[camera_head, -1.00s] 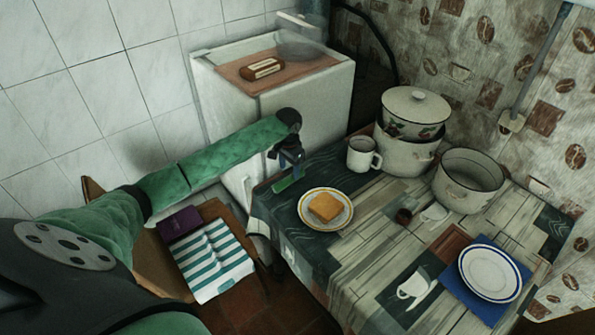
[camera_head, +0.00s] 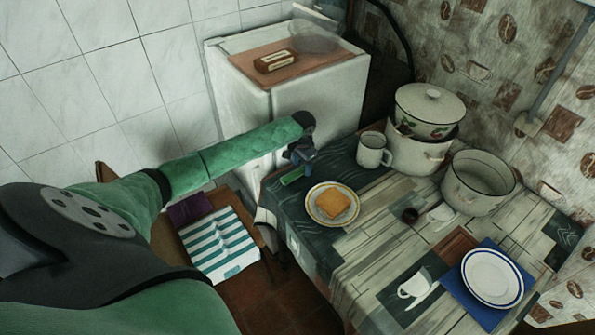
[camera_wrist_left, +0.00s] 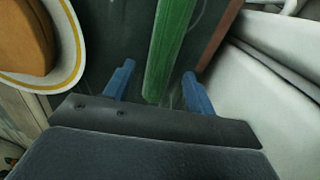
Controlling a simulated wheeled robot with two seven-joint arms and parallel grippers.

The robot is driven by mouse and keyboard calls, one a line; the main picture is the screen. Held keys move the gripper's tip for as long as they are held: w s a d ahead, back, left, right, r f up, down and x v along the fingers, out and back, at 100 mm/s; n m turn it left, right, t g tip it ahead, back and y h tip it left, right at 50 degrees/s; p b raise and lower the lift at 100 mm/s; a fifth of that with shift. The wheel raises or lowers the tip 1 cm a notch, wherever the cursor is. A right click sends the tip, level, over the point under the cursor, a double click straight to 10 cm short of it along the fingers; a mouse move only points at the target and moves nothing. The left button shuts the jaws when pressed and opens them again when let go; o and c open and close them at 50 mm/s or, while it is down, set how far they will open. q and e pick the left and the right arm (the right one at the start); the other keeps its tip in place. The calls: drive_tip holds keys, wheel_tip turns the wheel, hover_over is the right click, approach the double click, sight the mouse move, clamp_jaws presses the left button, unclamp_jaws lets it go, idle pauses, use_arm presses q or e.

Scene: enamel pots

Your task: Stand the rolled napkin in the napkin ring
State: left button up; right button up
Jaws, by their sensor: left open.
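The rolled napkin is a green roll (camera_head: 292,175) lying on the table near its far left edge, beside the plate with toast. It also shows in the left wrist view (camera_wrist_left: 168,45), lengthwise between the blue fingers. My left gripper (camera_head: 305,167) is open just above the napkin. In the left wrist view its fingers (camera_wrist_left: 158,74) are apart, one on each side of the roll, with nothing gripped. The napkin ring appears to be the small dark brown ring (camera_head: 410,215) on the table, right of the plate. My right gripper is not in view.
A toast plate (camera_head: 312,212) lies close to my left gripper. A white mug (camera_head: 373,152), stacked pots (camera_head: 420,155) and an open pot (camera_head: 478,182) stand behind. A blue-rimmed plate (camera_head: 492,278) is at the right. The white cabinet (camera_head: 325,95) borders the table's far left.

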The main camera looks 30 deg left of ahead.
use_arm(q)
drive_tip(key=shift+f, duration=0.95)
drive_tip(key=c, duration=1.1)
drive_tip(key=shift+r, duration=0.2)
